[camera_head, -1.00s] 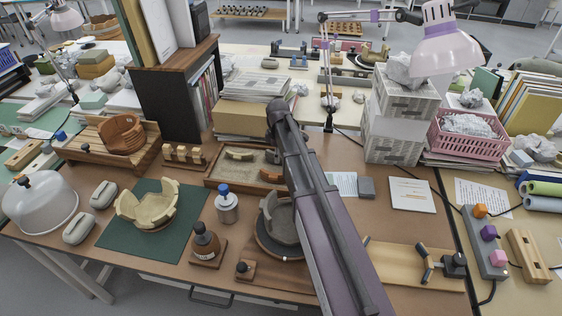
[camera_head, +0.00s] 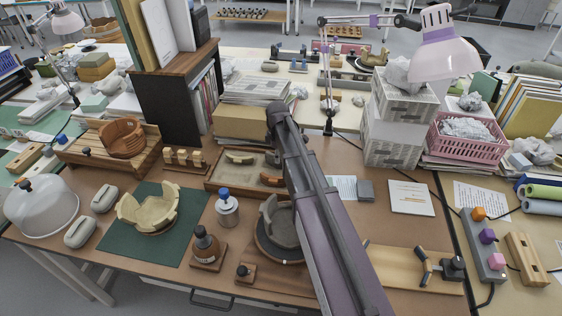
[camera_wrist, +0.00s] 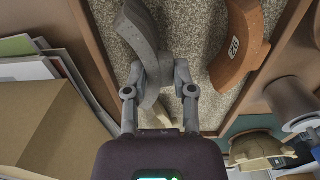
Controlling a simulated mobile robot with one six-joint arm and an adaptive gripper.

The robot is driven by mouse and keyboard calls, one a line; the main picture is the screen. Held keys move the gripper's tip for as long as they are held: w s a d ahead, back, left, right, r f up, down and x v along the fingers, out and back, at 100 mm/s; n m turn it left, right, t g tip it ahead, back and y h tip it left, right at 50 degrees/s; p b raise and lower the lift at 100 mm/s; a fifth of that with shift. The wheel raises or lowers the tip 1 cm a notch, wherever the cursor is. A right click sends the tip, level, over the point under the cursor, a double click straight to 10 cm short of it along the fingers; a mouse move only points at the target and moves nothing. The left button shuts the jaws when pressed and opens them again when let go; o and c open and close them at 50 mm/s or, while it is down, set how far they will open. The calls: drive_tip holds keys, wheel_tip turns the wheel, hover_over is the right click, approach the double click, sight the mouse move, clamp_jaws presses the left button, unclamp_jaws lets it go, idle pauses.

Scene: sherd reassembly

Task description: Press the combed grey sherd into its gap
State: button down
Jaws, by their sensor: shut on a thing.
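In the wrist view my gripper (camera_wrist: 162,82) is shut on a curved grey sherd (camera_wrist: 143,35). It holds the sherd over the speckled bed of the wooden tray (camera_wrist: 97,50). Combing on the sherd cannot be made out. An orange sherd (camera_wrist: 240,40) with a small label lies beside it. In the head view my arm hides the gripper and the held sherd. The grey vessel (camera_head: 283,228) stands on a dark round stand in front of the tray (camera_head: 222,191), partly behind my arm. One wall of it rises at the left; its right side is hidden.
A blue-capped jar (camera_head: 227,212), a brown bottle (camera_head: 206,243) and a small dark-knobbed block (camera_head: 246,271) stand left of the grey vessel. A cream bowl (camera_head: 150,213) sits on a green mat (camera_head: 118,240). Papers and a cardboard box (camera_wrist: 60,135) border the tray.

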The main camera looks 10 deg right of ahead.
drive_tip(key=shift+r+p, duration=2.85)
drive_tip(key=shift+r, duration=0.2)
